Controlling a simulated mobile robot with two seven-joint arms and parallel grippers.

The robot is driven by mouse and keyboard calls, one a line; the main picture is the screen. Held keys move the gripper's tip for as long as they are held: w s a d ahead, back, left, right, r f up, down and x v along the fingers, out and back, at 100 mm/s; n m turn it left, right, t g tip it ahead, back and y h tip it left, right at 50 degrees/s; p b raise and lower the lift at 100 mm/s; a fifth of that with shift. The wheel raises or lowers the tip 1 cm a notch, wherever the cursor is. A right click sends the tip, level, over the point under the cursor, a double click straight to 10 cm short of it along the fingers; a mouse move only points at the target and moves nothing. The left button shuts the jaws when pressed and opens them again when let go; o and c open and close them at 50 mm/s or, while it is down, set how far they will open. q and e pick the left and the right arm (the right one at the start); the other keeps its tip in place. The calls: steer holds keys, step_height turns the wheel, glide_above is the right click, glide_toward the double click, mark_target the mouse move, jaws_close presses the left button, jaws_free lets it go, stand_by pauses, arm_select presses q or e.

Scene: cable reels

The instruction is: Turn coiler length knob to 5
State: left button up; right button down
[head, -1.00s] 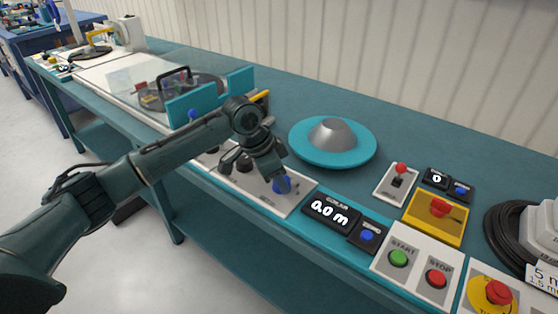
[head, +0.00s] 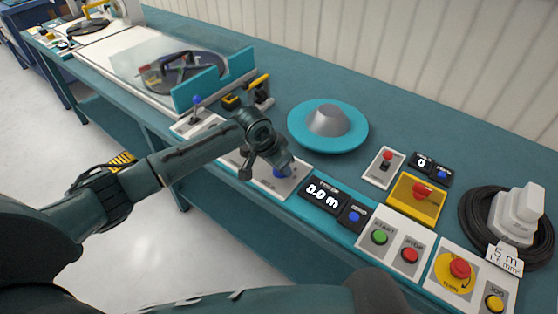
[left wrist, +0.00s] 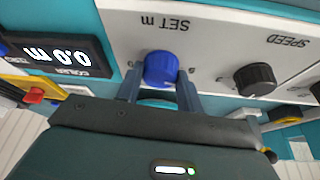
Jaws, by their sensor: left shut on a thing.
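The blue length knob (left wrist: 161,69) sits on a white panel under the label "SET m", shown upside down in the left wrist view. My left gripper (left wrist: 159,88) is shut on it, with one finger on each side. In the head view my left gripper (head: 284,170) reaches down onto the blue knob (head: 278,174) and partly covers it. The knob's setting cannot be read, as the fingers hide much of its scale. The coiler display (head: 322,196) beside the panel reads 0.0 m. My right gripper is not in view.
A black speed knob (left wrist: 254,79) is close beside the gripper. A turquoise disc (head: 300,138) with a grey cone stands behind. Start (head: 379,237) and stop (head: 410,255) buttons, an emergency stop (head: 460,268) and a coiled cable (head: 474,215) are to the right.

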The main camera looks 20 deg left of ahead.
arm_select(q)
steer(key=o, duration=1)
steer(key=v, duration=1.3)
steer(key=shift+s, duration=0.1)
